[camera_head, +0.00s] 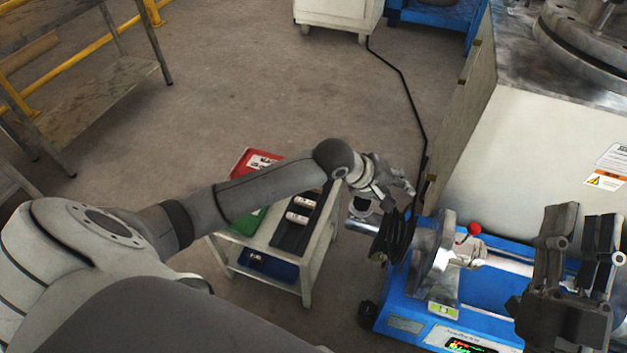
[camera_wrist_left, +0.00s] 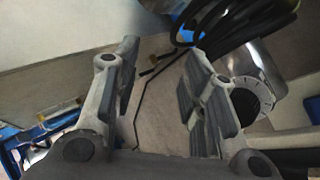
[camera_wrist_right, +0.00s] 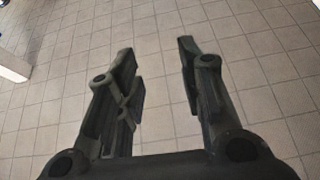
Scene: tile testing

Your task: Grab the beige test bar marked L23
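Two pale cylindrical bars, an upper one (camera_head: 305,201) and a lower one (camera_head: 297,218), lie in a black tray (camera_head: 287,240) on a small cart in the head view. Their markings are too small to read, so I cannot tell which is L23. My left gripper (camera_head: 400,197) is to the right of the cart, near the blue machine's black hoses. In the left wrist view its fingers (camera_wrist_left: 162,55) are apart with nothing between them. My right gripper (camera_head: 583,222) is at the far right over the blue machine. Its fingers (camera_wrist_right: 156,50) are apart and empty over tiled floor.
The cart (camera_head: 312,270) also carries a red bin (camera_head: 246,164) and a green bin (camera_head: 246,222), partly hidden by my left arm. A blue bin (camera_head: 268,266) is on its lower shelf. The blue machine (camera_head: 398,325) stands right of the cart, with floor between.

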